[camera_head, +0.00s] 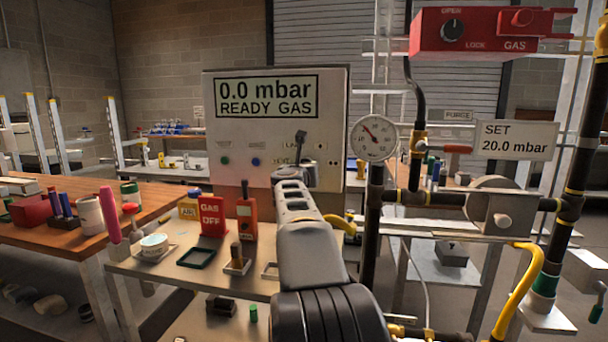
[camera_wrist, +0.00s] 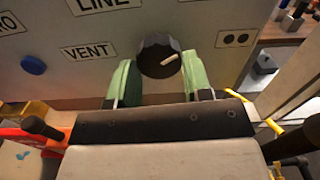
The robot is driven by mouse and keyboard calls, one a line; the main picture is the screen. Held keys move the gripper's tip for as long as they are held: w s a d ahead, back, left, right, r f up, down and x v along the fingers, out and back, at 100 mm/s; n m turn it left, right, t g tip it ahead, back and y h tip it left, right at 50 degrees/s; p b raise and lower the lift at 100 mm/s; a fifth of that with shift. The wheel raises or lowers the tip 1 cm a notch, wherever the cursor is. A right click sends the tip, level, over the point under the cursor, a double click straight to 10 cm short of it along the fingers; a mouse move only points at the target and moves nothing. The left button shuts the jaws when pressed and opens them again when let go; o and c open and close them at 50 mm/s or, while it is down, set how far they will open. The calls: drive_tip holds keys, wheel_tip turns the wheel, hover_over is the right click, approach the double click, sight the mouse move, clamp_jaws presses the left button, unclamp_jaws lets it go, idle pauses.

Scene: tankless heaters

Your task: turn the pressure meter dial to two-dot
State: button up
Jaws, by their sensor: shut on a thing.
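The pressure meter (camera_head: 225,130) is a pale upright panel whose screen reads "0.0 mbar READY GAS". Its round black dial (camera_wrist: 155,48) shows in the wrist view with a white pointer mark slanting right and slightly up, towards the two-dot label (camera_wrist: 236,39). The "LINE" label (camera_wrist: 98,4) is above left and the "VENT" label (camera_wrist: 88,51) is to the left. My gripper (camera_wrist: 159,73) is shut on the dial, with one green finger on each side. In the head view my arm covers the dial.
A bench (camera_head: 140,265) in front holds a red "GAS OFF" tag (camera_head: 212,217) and small trays. A round gauge (camera_head: 374,138) and dark pipework stand to the right, with a "SET 20.0 mbar" sign (camera_head: 517,140). A blue button (camera_wrist: 33,65) is left of the dial.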

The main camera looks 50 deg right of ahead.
drive_tip(key=shift+m, duration=0.6)
drive_tip(key=o, duration=0.9)
drive_tip(key=shift+b, duration=0.3)
drive_tip(key=v, duration=1.4)
drive_tip(key=shift+w, duration=0.1)
drive_tip(key=shift+r, duration=0.1)
